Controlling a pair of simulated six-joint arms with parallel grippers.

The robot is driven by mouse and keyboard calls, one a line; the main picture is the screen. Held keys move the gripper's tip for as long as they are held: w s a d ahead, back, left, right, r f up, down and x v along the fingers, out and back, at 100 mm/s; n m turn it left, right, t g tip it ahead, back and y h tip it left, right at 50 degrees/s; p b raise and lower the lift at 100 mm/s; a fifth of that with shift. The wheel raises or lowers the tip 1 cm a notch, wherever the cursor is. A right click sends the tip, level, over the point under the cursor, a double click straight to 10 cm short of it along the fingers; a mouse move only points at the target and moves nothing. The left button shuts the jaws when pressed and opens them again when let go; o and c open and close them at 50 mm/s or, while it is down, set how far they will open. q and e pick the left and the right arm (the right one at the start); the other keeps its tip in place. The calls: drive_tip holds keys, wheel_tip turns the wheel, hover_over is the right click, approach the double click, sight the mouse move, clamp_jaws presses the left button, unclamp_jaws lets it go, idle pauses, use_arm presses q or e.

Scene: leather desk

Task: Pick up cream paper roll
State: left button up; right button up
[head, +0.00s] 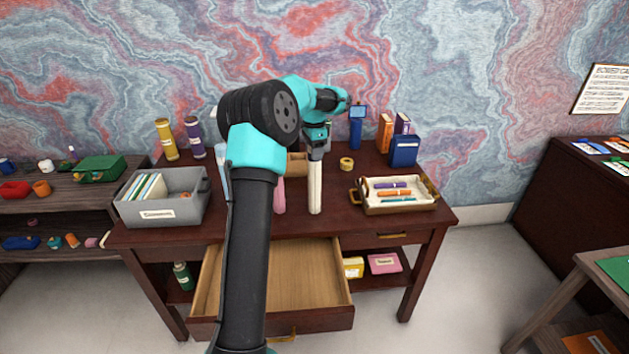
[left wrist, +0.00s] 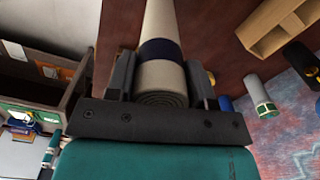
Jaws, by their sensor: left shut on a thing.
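The cream paper roll (head: 315,188) stands upright at the middle of the dark wooden desk in the head view. It has a dark band, seen in the left wrist view (left wrist: 158,72). My left gripper (head: 316,153) comes down from above and is shut on the roll's upper end. In the left wrist view my left gripper's fingers (left wrist: 161,82) sit on both sides of the roll, near its spiral end. Whether the roll's lower end touches the desk I cannot tell. My right gripper does not show.
A grey bin (head: 165,210) with papers stands at the left. A tray (head: 398,205) with pens sits at the right, near a yellow tape roll (head: 346,163). A pink item (head: 279,196) stands just left of the roll. An open drawer (head: 315,275) juts out in front.

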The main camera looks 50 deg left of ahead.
use_arm(q)
drive_tip(key=c, duration=0.3)
drive_tip(key=shift+c, duration=0.2)
